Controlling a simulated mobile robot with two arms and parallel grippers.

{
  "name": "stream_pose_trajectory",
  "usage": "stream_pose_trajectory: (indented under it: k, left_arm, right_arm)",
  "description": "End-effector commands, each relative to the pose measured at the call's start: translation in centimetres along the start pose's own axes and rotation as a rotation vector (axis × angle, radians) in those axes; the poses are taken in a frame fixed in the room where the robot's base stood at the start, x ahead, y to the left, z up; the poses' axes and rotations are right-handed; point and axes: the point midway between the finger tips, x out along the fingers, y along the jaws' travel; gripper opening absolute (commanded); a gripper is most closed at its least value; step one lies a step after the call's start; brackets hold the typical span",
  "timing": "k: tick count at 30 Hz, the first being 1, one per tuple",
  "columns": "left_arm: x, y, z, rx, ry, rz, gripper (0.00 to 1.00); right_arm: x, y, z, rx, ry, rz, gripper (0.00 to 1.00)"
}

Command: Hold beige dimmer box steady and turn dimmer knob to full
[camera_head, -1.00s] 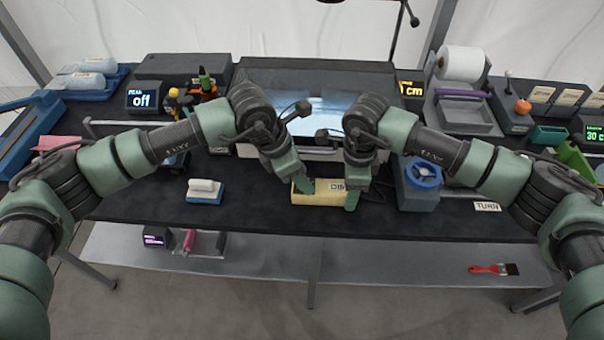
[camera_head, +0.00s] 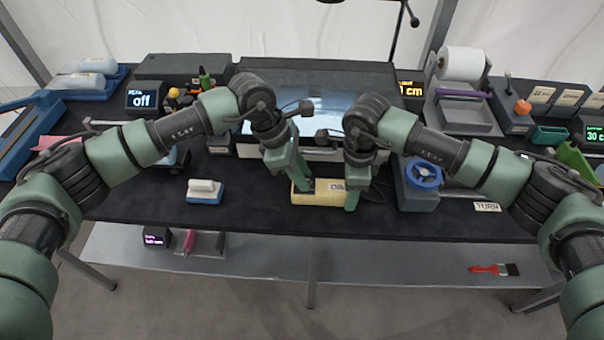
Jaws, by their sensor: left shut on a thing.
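The beige dimmer box (camera_head: 318,199) sits near the front of the dark bench, with a white label (camera_head: 338,187) on its right part. My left gripper (camera_head: 303,180) comes down over the left part of the box and is shut, seemingly on the dimmer knob, which its fingers hide. My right gripper (camera_head: 352,196) is at the right end of the box, with a green finger in front of its edge. Its other finger is hidden, so its grip cannot be told.
A blue round valve wheel (camera_head: 424,174) on a grey block stands right of the box. A white-topped blue block (camera_head: 205,190) lies to the left. A lit panel (camera_head: 320,105) stands behind. A red brush (camera_head: 494,269) lies on the lower shelf.

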Motion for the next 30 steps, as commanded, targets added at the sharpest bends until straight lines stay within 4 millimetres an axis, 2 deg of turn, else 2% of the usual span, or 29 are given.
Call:
stream_pose_trajectory:
  k: [11, 12, 13, 14, 24, 26, 30]
  left_arm:
    - [-0.1, 0.1, 0.0, 0.027, -0.002, -0.009, 0.00]
    - [-0.1, 0.1, 0.0, 0.027, -0.002, -0.008, 0.35]
    - [-0.1, 0.1, 0.0, 0.027, -0.002, -0.008, 0.43]
    - [-0.1, 0.1, 0.0, 0.027, -0.001, -0.008, 0.45]
    - [-0.3, 0.1, 0.0, 0.026, -0.001, -0.008, 0.45]
    - [-0.8, 0.1, 0.0, 0.026, -0.001, -0.008, 0.45]
    - [-3.0, 0.2, 0.0, 0.027, -0.001, -0.005, 0.45]
  right_arm:
    - [0.0, 0.0, 0.0, 0.000, 0.001, 0.001, 0.01]
    - [0.0, 0.0, 0.0, 0.000, 0.001, 0.001, 0.01]
    - [0.0, 0.0, 0.0, 0.000, 0.001, 0.001, 0.01]
    - [0.0, 0.0, 0.0, 0.000, 0.001, 0.001, 0.01]
    - [0.0, 0.0, 0.0, 0.000, 0.001, 0.001, 0.01]
    - [0.0, 0.0, 0.0, 0.000, 0.001, 0.001, 0.01]
    - [0.0, 0.0, 0.0, 0.000, 0.001, 0.001, 0.01]
